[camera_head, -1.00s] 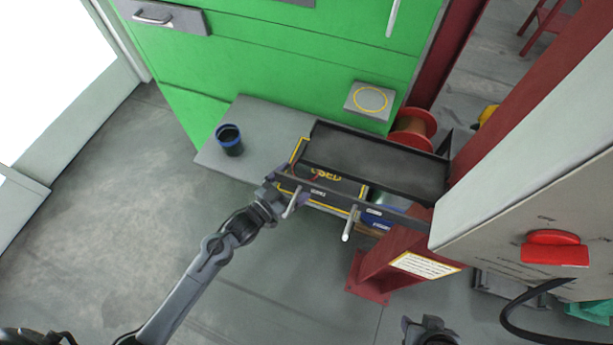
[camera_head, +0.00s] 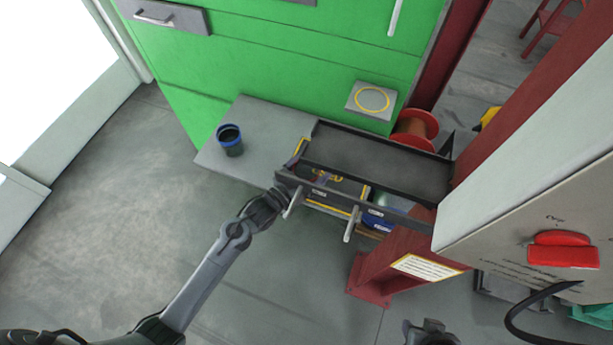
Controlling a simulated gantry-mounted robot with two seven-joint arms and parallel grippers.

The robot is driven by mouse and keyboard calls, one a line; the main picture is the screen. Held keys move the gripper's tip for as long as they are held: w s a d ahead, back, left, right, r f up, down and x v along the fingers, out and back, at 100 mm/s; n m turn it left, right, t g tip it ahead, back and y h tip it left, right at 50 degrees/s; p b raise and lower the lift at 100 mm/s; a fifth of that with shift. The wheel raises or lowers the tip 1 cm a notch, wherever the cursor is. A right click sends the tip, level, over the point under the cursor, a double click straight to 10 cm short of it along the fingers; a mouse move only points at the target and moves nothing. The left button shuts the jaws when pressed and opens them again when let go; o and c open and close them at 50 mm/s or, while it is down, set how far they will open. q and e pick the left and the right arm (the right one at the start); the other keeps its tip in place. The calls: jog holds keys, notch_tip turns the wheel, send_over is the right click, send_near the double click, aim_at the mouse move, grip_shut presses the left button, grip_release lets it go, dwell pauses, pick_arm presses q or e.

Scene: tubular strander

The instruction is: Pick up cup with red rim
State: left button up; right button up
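I cannot clearly make out a cup with a red rim in the head view. A dark cup with a blue rim (camera_head: 230,141) stands upright on the grey ledge (camera_head: 262,118). My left gripper (camera_head: 300,180) reaches in at the left end of the black rack (camera_head: 385,165), between its upper tray and the yellow-edged space below. Its fingertips are largely hidden by the rack's frame, so I cannot tell whether they are open or hold anything. My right gripper (camera_head: 430,331) is at the bottom edge, cut off by the frame, well away from the rack.
A green cabinet (camera_head: 290,50) stands behind the ledge. A grey pad with a yellow ring (camera_head: 371,98) lies right of the cup. A red spool (camera_head: 416,126) sits behind the rack. A grey box with a red switch (camera_head: 563,250) fills the right. Floor at left is clear.

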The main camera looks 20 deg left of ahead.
pick_arm(q)
jog(key=c, duration=0.8)
jog(key=shift+r, duration=0.1)
